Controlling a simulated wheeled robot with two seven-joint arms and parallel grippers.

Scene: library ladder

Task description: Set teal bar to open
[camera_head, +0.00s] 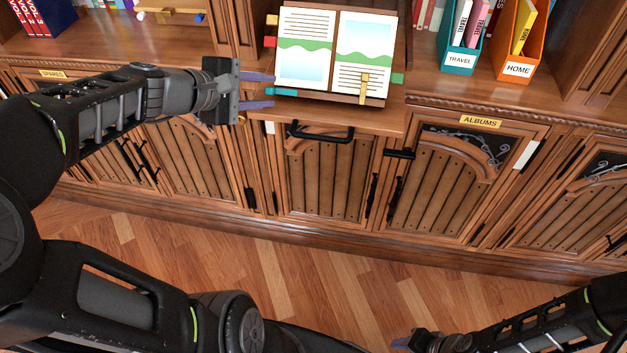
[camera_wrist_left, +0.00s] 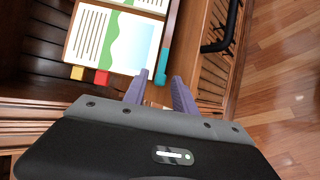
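The teal bar (camera_head: 286,92) is a short strip at the lower left corner of the book stand in the head view. In the left wrist view the teal bar (camera_wrist_left: 164,62) shows just beyond and between my fingertips. My left gripper (camera_head: 271,90) is open, with its two purple fingers apart, one above and one below the bar's level. In the left wrist view the fingers (camera_wrist_left: 161,76) show a gap, and I cannot tell whether they touch the bar. My right gripper (camera_head: 402,342) is low at the bottom edge, far from the bar, its finger gap unclear.
An open book (camera_head: 333,50) rests on the stand, with red (camera_head: 270,42), yellow (camera_head: 272,20) and green (camera_head: 397,78) tabs at its sides and a gold piece (camera_head: 364,86) in front. Teal (camera_head: 459,50) and orange (camera_head: 516,62) file boxes stand right. A black handle (camera_head: 320,133) juts out below.

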